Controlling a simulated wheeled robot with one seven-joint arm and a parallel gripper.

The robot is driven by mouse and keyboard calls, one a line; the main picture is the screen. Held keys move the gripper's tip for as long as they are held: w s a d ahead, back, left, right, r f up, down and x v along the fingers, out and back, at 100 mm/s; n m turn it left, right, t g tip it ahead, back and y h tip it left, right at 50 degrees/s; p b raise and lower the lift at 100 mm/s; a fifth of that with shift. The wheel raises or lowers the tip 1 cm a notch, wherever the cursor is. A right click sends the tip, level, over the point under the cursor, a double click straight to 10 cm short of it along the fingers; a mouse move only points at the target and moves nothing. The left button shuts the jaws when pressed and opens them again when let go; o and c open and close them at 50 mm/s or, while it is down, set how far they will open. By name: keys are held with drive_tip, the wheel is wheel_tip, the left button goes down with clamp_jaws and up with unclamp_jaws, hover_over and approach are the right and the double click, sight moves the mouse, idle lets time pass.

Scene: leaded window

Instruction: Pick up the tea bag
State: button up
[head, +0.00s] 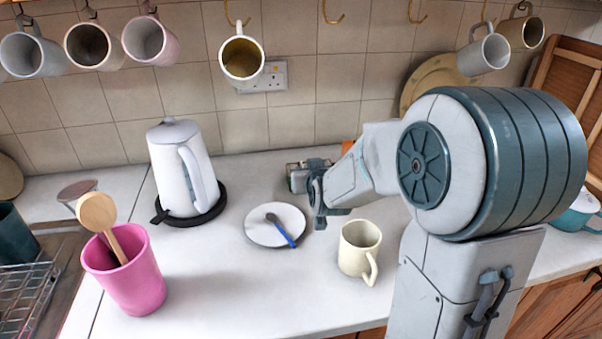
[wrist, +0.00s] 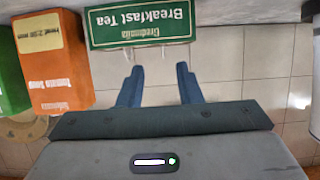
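I cannot make out a tea bag for certain in either view. A green Breakfast Tea box (wrist: 140,24) shows upside down at the top of the wrist view, just beyond my fingertips. Thin pale lines show at its edge, too small to identify. In the head view the box (head: 297,178) is mostly hidden behind my gripper (head: 316,190). My gripper (wrist: 158,72) is open, with two blue fingers apart and only tiled wall seen between them. The fingers point towards the box, and I see no contact.
An orange box (wrist: 55,60) stands beside the tea box. A cream mug (head: 357,248) stands in front of my gripper. A plate (head: 262,236) with a blue-handled spoon (head: 284,234), a white kettle (head: 176,170) and a pink pot (head: 130,280) are to the left. Mugs hang above.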

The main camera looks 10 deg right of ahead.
sight(303, 166)
drive_tip(key=shift+a+p+x, duration=0.2)
drive_tip(key=shift+p+x, duration=0.25)
drive_tip(key=shift+x, duration=2.05)
drive_tip(key=shift+r, duration=0.1)
clamp_jaws()
